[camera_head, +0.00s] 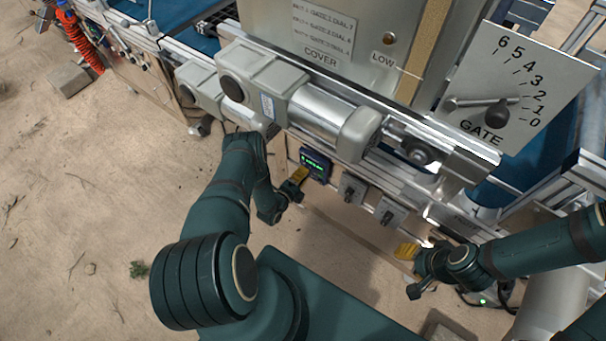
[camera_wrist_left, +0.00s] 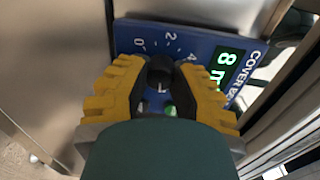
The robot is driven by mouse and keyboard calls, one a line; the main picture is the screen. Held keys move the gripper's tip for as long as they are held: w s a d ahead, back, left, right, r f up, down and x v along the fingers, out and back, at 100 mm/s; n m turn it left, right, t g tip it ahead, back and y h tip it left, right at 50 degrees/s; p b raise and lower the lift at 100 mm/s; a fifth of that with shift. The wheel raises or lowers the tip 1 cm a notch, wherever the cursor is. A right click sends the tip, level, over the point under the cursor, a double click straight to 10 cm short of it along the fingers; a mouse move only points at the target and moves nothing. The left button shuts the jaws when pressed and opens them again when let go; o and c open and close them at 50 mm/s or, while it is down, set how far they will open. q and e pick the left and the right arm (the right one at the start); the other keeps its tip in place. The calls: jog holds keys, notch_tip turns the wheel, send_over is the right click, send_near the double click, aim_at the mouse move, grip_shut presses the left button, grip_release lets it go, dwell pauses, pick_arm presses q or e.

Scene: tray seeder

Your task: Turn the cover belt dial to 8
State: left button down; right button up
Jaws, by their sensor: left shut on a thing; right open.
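The cover belt panel (camera_wrist_left: 200,42) is blue, with a white scale showing 0, 2 and 4 and a green display (camera_wrist_left: 226,68) reading 8 and a partly cut-off letter. The black cover belt dial (camera_wrist_left: 159,70) sits between the yellow fingers of my left gripper (camera_wrist_left: 160,80), which is shut on it. The higher scale marks and the dial's pointer are hidden or unclear. In the head view my left gripper (camera_head: 299,175) is at the small dark panel (camera_head: 315,165). My right gripper (camera_head: 408,252) is open and empty, near the machine's lower right.
Two grey switch boxes (camera_head: 351,187) (camera_head: 391,213) are right of the panel. A gate plate (camera_head: 520,75) with a lever is at upper right. Grey motors (camera_head: 262,85) overhang my left arm. Bare floor (camera_head: 80,200) lies to the left.

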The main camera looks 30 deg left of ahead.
pick_arm(q)
jog(key=shift+w+a+r, duration=0.1)
jog(key=c, duration=0.7)
grip_release()
jog(key=s, duration=1.2)
jog(key=shift+a+r, duration=0.25)
jog(key=shift+a, duration=0.1)
